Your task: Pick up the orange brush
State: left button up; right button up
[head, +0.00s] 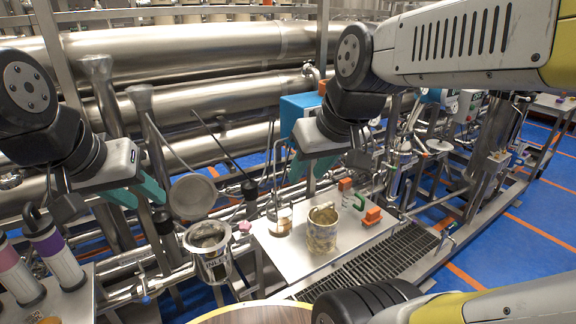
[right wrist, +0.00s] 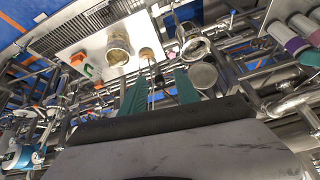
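An orange block-shaped item (head: 373,216), which looks like the brush, lies at the right edge of a pale steel tabletop (head: 277,257). It also shows in the right wrist view (right wrist: 77,59). A second orange piece (head: 345,184) sits behind it, with a green curved handle (head: 358,201) between them; I cannot tell whether they join. My right gripper (head: 311,168) is open and empty, in the air above and behind the tabletop, left of the orange items. Its teal fingers stand apart in the right wrist view (right wrist: 160,92). My left gripper (head: 137,194) is open and empty at the left.
A worn metal can (head: 322,229) stands beside the orange items, and a glass jar (head: 280,217) stands behind it. Pink and purple capped cylinders (head: 55,250) stand far left. Pipes and posts crowd the back.

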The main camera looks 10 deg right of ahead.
aim_at(373, 217)
jog(key=z, duration=1.3)
